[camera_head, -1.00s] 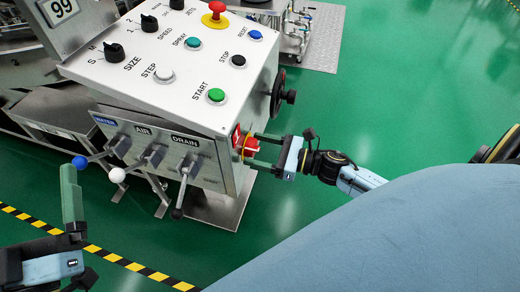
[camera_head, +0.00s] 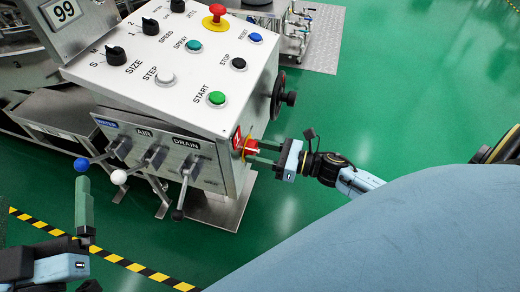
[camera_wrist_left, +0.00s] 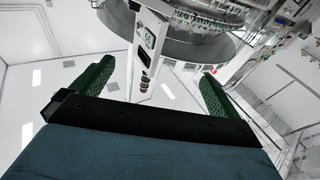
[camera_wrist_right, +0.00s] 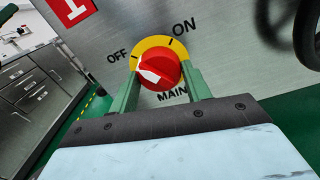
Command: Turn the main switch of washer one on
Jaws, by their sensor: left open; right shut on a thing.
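The red main switch knob (camera_head: 251,147) sits on a yellow ring on the side of the washer's control box, beside a red sign. In the right wrist view the knob (camera_wrist_right: 160,68) has a white mark on its lower left face. OFF is printed to its left and ON to its upper right. My right gripper (camera_head: 257,151) is shut on the knob, with a green finger on either side (camera_wrist_right: 160,85). My left gripper (camera_head: 82,183) is open and empty, near the blue-tipped lever; both its fingers show apart in the left wrist view (camera_wrist_left: 155,72).
The panel top (camera_head: 150,75) carries several buttons and dials, including a green START button (camera_head: 216,98) and a red emergency button (camera_head: 216,16). Levers with blue (camera_head: 82,164) and white (camera_head: 119,177) balls project from the front. A black handwheel (camera_head: 280,96) is above the switch.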

